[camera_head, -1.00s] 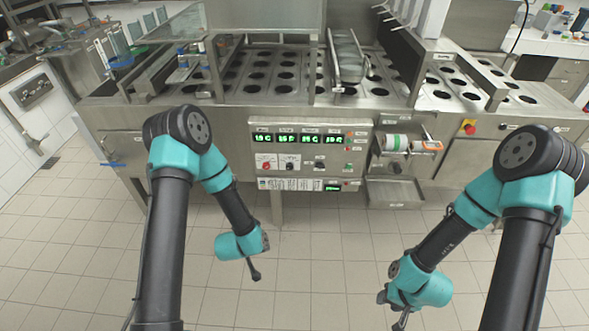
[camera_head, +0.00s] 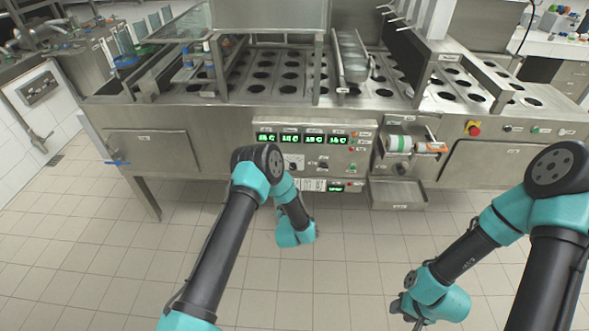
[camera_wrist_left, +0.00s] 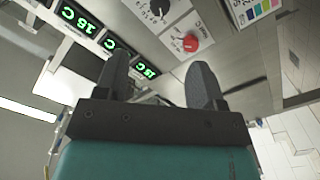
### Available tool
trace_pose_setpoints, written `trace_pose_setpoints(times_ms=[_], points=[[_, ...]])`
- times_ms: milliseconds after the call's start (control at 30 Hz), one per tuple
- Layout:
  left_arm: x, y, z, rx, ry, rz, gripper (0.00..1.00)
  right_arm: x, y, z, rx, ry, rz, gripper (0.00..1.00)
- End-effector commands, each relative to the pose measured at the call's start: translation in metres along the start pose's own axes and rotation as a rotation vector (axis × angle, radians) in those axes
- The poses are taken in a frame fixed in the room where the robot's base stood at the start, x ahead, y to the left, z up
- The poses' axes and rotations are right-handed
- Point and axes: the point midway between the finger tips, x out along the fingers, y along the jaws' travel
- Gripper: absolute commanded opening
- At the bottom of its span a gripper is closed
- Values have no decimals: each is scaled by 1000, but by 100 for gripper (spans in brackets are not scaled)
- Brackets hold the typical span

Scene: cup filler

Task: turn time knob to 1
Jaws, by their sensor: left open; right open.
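The control panel (camera_head: 345,155) is on the front of the steel machine, with a row of green displays above its knobs. The wrist view shows a red knob (camera_wrist_left: 191,43) on a white dial plate and a black knob (camera_wrist_left: 158,8) beside it. Labels are too small to tell which is the time knob. My left gripper (camera_wrist_left: 158,78) is open and empty, its fingers pointing toward the panel, apart from the red knob. In the head view my left arm hides the panel's left part. My right gripper (camera_head: 418,322) is open and empty, low at the right, away from the panel.
A steel tray (camera_head: 398,194) juts out below a holder with a white and green roll (camera_head: 399,144), right of the panel. A red emergency button (camera_head: 473,129) is farther right. The tiled floor before the machine is clear.

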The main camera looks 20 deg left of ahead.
Motion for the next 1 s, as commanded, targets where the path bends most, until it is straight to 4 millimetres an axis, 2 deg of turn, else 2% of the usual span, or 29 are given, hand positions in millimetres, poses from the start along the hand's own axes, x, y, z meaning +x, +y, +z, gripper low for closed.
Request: trace_pose_setpoints(times_ms=[167, 333, 1000], points=[[3, 0, 0, 0, 0, 0, 63, 0, 0, 0, 0, 0, 0, 43], [16, 0, 0, 0, 1, 0, 63, 0, 0, 0, 0, 0, 0, 43], [117, 0, 0, 1, 0, 0, 63, 0, 0, 0, 0, 0, 0, 43]])
